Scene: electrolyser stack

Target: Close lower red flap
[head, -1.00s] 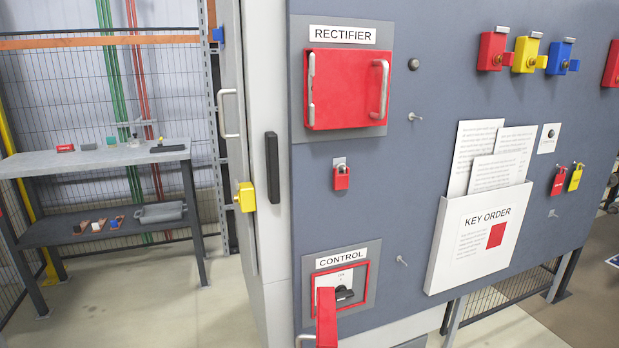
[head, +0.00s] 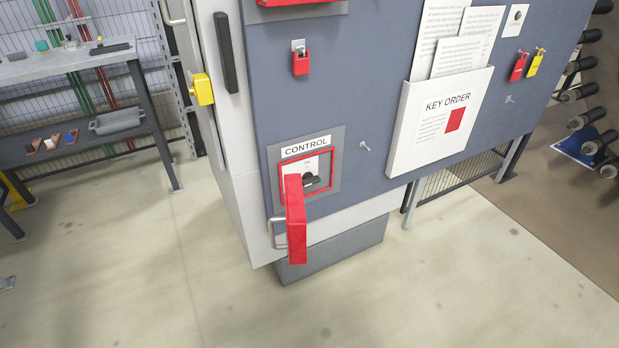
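The lower red flap (head: 296,222) is on the CONTROL box (head: 332,178) low on the grey panel. It stands swung open on its left side, sticking out toward me, with a metal handle (head: 275,232) on its outer face. Behind it the box opening shows a white plate with a black rotary switch (head: 312,182). The flap hides part of the opening's left side. Neither of my grippers is in view.
A red padlock (head: 300,62) hangs above the CONTROL label. A KEY ORDER paper holder (head: 440,120) is mounted to the right. A shelf table (head: 75,68) stands at left. The floor (head: 400,285) in front is clear.

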